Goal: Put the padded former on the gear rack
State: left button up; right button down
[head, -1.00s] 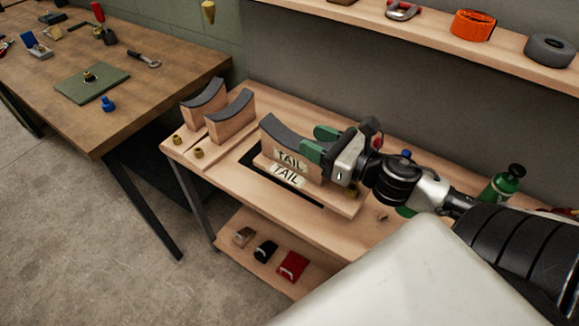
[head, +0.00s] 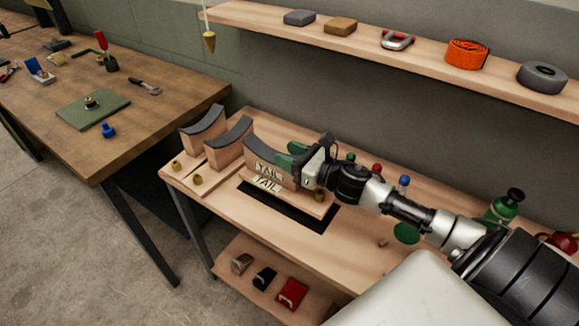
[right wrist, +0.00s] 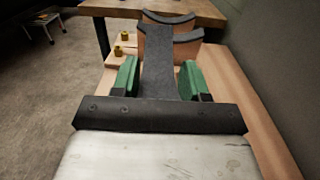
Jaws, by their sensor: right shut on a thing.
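The padded former (head: 268,158) is a wooden block with a curved dark pad on top and TAIL labels on its front side. It is over the wooden bench (head: 358,240), beside a black rectangle (head: 316,220); I cannot tell whether it is clear of the top. My right gripper (head: 293,158) is shut on its right end. In the right wrist view the green fingers (right wrist: 158,80) sit either side of the dark pad (right wrist: 157,65). The bench has a lower shelf and may be the gear rack. My left gripper is not in view.
Two similar padded blocks (head: 202,128) stand left of the held former, with brass knobs (head: 197,179) in front. Bottles, including a green one (head: 506,206), stand at the right. A wall shelf (head: 440,52) runs behind. A brown workbench (head: 150,125) is at left.

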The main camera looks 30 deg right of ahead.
jog(key=shift+f, duration=1.95)
jog(key=c, duration=0.6)
grip_release()
jog(key=shift+s+f, duration=0.1)
jog(key=shift+f, duration=0.05)
jog(key=shift+o, duration=0.2)
jog(key=shift+s+d, duration=0.15)
jog(key=shift+s, duration=0.3)
jog(key=b+v, duration=0.1)
jog(key=v, duration=1)
jog(key=shift+b, duration=0.35)
